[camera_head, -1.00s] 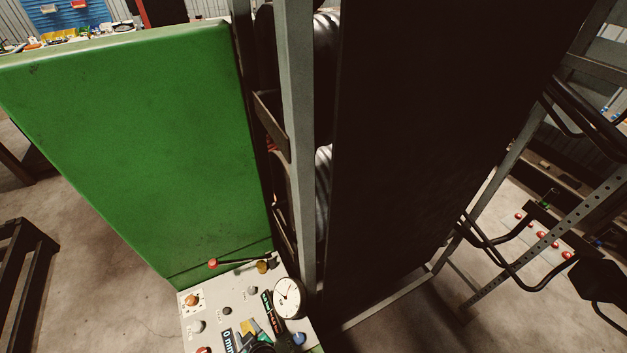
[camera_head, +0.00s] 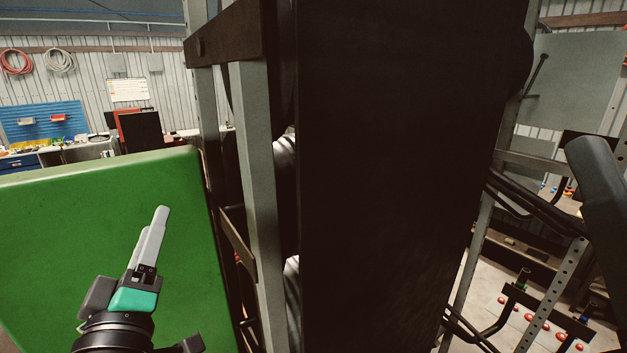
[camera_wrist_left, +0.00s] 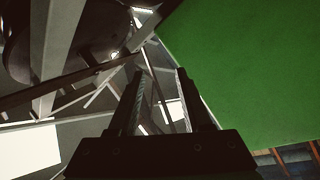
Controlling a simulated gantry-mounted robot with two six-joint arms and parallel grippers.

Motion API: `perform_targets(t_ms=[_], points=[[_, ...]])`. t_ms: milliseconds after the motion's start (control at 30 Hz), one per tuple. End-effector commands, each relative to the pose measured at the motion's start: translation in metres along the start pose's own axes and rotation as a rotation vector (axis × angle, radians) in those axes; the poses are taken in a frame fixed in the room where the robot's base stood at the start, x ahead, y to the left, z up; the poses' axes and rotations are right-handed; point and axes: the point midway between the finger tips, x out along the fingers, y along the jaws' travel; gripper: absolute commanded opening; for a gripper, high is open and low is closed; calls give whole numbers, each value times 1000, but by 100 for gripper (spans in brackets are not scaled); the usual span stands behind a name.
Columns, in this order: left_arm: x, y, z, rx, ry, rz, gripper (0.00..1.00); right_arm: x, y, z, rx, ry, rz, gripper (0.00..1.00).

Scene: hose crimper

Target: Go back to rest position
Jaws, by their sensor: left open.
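My left gripper (camera_head: 155,232) is raised in front of the green machine panel (camera_head: 60,240), its fingers pointing up. It is open and holds nothing. In the left wrist view its two dark fingers (camera_wrist_left: 160,80) stand apart with a clear gap between them, and the green panel (camera_wrist_left: 260,70) fills the right side. My right gripper is not in view. The machine's control panel is out of the head view now.
A tall dark panel (camera_head: 390,180) and a grey metal frame (camera_head: 258,180) stand close in the middle. A perforated steel rack (camera_head: 555,285) is at the right. A workbench with a blue board (camera_head: 45,120) lies far back left.

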Motion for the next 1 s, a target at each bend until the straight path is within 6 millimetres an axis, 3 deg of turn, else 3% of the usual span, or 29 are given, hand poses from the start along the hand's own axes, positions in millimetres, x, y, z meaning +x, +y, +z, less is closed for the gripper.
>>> perform_targets(t_ms=[33, 133, 200, 300, 500, 1000], points=[[-14, 32, -32, 37, 55, 94, 49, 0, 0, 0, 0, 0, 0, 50], [-54, 91, -82, 160, 165, 276, 49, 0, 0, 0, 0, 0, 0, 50], [-88, 125, -106, 275, 249, 387, 49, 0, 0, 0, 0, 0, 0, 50], [-124, 151, -120, 478, 348, 478, 49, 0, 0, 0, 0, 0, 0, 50], [-124, 154, -117, 696, 397, 459, 49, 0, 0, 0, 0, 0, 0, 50], [-124, 153, -117, 704, 397, 455, 49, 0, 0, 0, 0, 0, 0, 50]])
